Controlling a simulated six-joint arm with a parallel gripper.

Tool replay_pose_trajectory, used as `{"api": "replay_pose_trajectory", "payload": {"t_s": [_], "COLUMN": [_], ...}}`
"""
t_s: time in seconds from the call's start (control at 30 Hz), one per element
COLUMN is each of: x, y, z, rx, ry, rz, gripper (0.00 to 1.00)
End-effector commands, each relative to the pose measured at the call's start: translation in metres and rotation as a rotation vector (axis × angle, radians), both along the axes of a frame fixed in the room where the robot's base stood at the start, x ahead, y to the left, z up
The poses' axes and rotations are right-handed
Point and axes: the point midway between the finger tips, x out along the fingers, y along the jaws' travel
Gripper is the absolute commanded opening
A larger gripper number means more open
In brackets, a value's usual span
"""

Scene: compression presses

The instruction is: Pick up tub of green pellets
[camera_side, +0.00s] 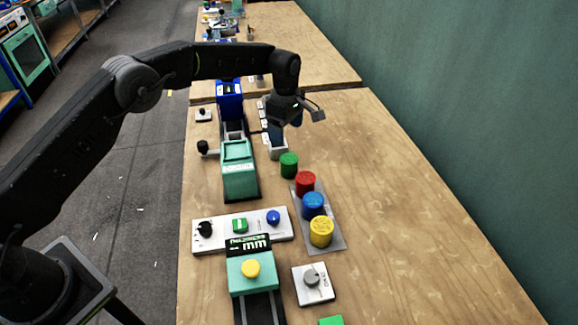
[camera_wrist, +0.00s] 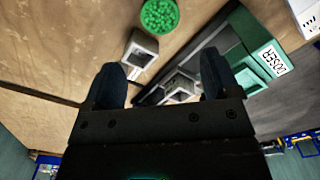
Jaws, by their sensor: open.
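The tub of green pellets (camera_side: 289,165) stands upright on the wooden table, just behind the red tub. In the wrist view the green tub (camera_wrist: 160,15) shows from above at the top edge, beyond my fingertips, its round top full of green pellets. My gripper (camera_side: 277,140) is up and behind the green tub in the side view, above a small white square holder (camera_side: 278,151). In the wrist view my gripper (camera_wrist: 163,80) has its two dark fingers spread apart with nothing held between them. The white holder (camera_wrist: 141,50) lies between the fingers and the tub.
A grey tray (camera_side: 331,243) holds red (camera_side: 305,183), blue (camera_side: 313,205) and yellow (camera_side: 321,231) tubs near the green one. The green doser (camera_side: 238,170) stands to the left. The table's right side is clear, up to the green wall.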

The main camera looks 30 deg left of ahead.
Motion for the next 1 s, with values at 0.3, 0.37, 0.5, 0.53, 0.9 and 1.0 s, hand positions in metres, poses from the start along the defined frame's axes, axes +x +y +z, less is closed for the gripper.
{"api": "replay_pose_trajectory", "payload": {"t_s": [0.3,0.37,0.5,0.53,0.9,1.0], "x": [-0.001,-0.001,-0.001,-0.001,-0.002,-0.002], "y": [-0.001,-0.001,-0.001,-0.002,-0.011,-0.01], "z": [-0.06,-0.066,-0.074,-0.076,-0.122,-0.125], "rx": [0.0,0.0,0.0,0.0,0.0,0.0], "ry": [0.003,0.002,0.001,0.001,0.001,-0.001], "rz": [-0.002,-0.003,-0.003,-0.003,-0.003,-0.003], "gripper": [0.82,0.82,0.82,0.82,0.82,0.82]}}
